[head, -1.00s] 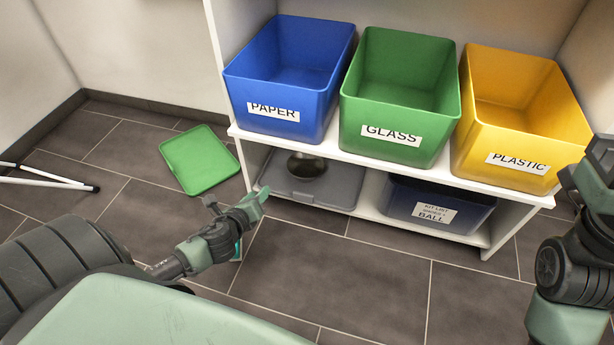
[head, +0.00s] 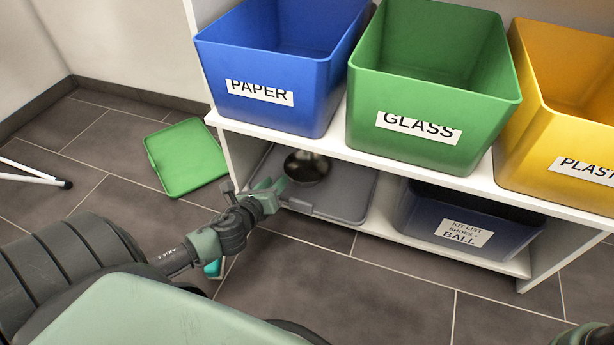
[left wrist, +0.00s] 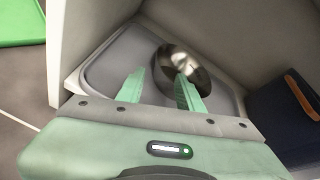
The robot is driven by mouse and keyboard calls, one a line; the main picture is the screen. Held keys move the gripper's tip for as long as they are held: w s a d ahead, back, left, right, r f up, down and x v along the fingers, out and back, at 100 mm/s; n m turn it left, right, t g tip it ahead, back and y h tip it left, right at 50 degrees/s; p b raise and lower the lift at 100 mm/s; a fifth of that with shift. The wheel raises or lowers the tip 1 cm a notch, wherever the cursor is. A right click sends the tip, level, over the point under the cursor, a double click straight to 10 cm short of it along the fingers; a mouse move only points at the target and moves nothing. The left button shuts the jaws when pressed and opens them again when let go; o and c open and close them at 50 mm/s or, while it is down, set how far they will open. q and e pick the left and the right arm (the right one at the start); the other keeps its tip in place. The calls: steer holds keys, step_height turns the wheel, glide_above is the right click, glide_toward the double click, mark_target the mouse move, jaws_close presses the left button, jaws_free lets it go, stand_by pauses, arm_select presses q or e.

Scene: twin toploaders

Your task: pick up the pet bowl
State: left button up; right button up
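The pet bowl (head: 306,166) is a round, shiny dark metal bowl on a grey tray-like lid (head: 347,198) on the lower shelf, under the blue and green bins. In the left wrist view the bowl (left wrist: 190,62) lies just beyond my fingertips, slightly right of centre, and the right-hand finger overlaps its near part. My left gripper (head: 280,192) is at the front of the lower shelf, just left of and in front of the bowl. In the left wrist view its two green fingers (left wrist: 160,74) are apart with nothing held between them.
The upper shelf holds blue PAPER (head: 310,105), green GLASS (head: 475,150) and yellow PLASTIC (head: 530,160) bins. A dark blue bin (head: 415,222) stands right of the tray. The shelf's side panel (left wrist: 88,40) is close on the left. A green lid (head: 185,157) lies on the floor.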

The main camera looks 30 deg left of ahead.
mark_target(288, 169)
arm_select(q)
steer(key=b+x, duration=0.2)
steer(key=x, duration=0.3)
steer(key=shift+w+a+f+b, duration=0.1)
steer(key=shift+w+f+b, duration=0.05)
steer(key=shift+w+b, duration=0.15)
steer(key=b+x, duration=0.3)
steer(key=x, duration=0.2)
steer(key=shift+s+f, duration=0.1)
steer(key=shift+w+b, duration=0.4)
steer(key=shift+a, duration=0.1)
jaws_close()
